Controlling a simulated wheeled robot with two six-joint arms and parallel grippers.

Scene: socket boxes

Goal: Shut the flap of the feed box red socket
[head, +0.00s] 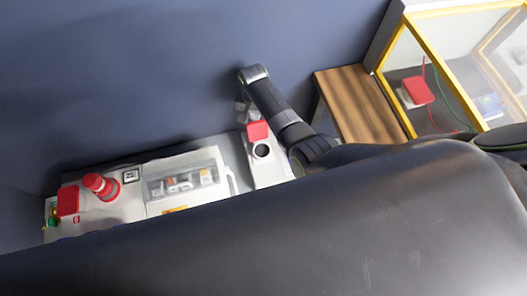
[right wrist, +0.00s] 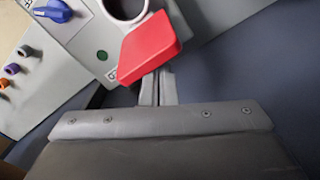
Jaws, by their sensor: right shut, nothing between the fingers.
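A red flap (head: 257,130) stands open on a pale grey box, beside the round dark opening of its socket (head: 262,151). In the right wrist view the red flap (right wrist: 150,48) is tilted up and the socket opening (right wrist: 126,8) behind it is uncovered. My right gripper (head: 244,112) is shut and empty just beyond the flap. In the right wrist view its fingers (right wrist: 157,84) lie together close against the flap's near side. The flap hides their tips, so contact cannot be told. My left gripper is not in view.
A longer grey panel at left carries another red flap (head: 68,201), a red plug (head: 102,187) and a clear cover (head: 182,180). A wooden surface (head: 360,102) and a yellow-framed case (head: 407,16) are at right. A blue knob (right wrist: 53,11) sits near the socket. My dark arm hides the foreground.

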